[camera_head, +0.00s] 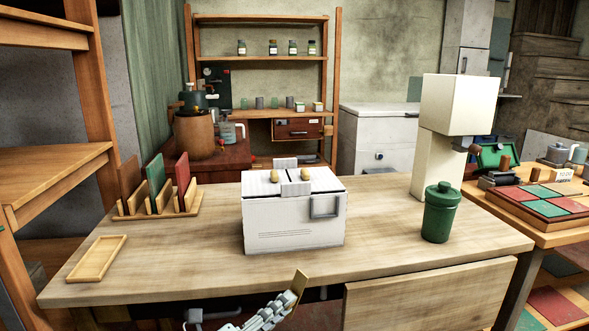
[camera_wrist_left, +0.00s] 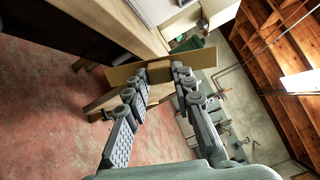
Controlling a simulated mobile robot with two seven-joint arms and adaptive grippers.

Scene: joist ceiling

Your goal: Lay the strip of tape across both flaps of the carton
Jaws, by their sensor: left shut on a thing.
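The white carton (camera_head: 290,218) stands upright on the wooden table. Its two top flaps (camera_head: 265,183) look folded flat, with small tan knobs on them and pale grey tabs at the middle. My left gripper (camera_head: 284,306) is in front of the table's near edge, below and apart from the carton. It is shut on a tan strip (camera_head: 299,284), which I take to be the tape. In the left wrist view the strip (camera_wrist_left: 125,76) lies crosswise between the fingertips of my left gripper (camera_wrist_left: 166,72), sticking out on both sides. My right gripper is out of view.
The table (camera_head: 170,272) holds an empty wooden tray (camera_head: 96,259) at left, a slotted rack (camera_head: 160,208) with coloured panels behind it, and a lidded green canister (camera_head: 440,218) beside a tall white machine (camera_head: 437,150) at right. Table left and front of the carton is clear.

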